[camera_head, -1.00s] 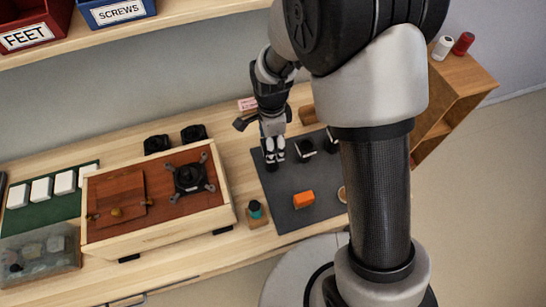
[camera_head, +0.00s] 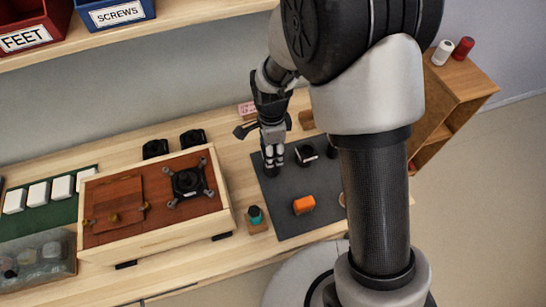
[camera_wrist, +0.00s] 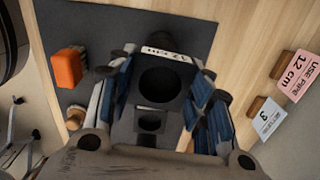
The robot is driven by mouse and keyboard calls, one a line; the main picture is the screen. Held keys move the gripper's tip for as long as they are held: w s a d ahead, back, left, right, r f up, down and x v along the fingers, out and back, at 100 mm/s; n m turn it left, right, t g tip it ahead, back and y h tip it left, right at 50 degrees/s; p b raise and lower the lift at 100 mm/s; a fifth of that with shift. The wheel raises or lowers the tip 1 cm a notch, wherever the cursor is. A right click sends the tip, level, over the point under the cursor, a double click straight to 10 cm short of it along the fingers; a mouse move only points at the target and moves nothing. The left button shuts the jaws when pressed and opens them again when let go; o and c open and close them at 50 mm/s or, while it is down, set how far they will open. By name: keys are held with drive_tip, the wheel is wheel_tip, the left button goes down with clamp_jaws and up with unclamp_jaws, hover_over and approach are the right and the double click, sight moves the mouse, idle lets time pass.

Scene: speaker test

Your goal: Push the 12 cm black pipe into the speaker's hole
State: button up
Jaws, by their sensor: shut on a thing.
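The black pipe (camera_wrist: 159,85), with a round opening and a white "12 cm" label, is between my gripper's blue-padded fingers in the wrist view. My gripper (camera_wrist: 162,100) is shut on it. In the head view my gripper (camera_head: 271,163) points down at the left part of the dark mat (camera_head: 275,218), and the pipe is hard to make out there. The speaker (camera_head: 160,245) is a wooden box with a red-brown front facing up, to the left of my gripper. A black driver (camera_head: 188,181) sits on its right half. I cannot make out its open hole.
Another black piece (camera_head: 306,154) stands close right of my gripper. An orange block (camera_head: 304,205) lies on the mat. A small teal-topped bottle (camera_head: 255,217) stands between speaker and mat. A pink card (camera_wrist: 296,75) reads "USE PIPE 12 cm". A shelf with bins (camera_head: 115,14) overhangs the back.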

drive_tip(key=shift+c, duration=1.4)
drive_tip(key=shift+r+p, duration=1.95)
drive_tip(key=shift+r, duration=0.6)
drive_tip(key=shift+f, duration=0.1)
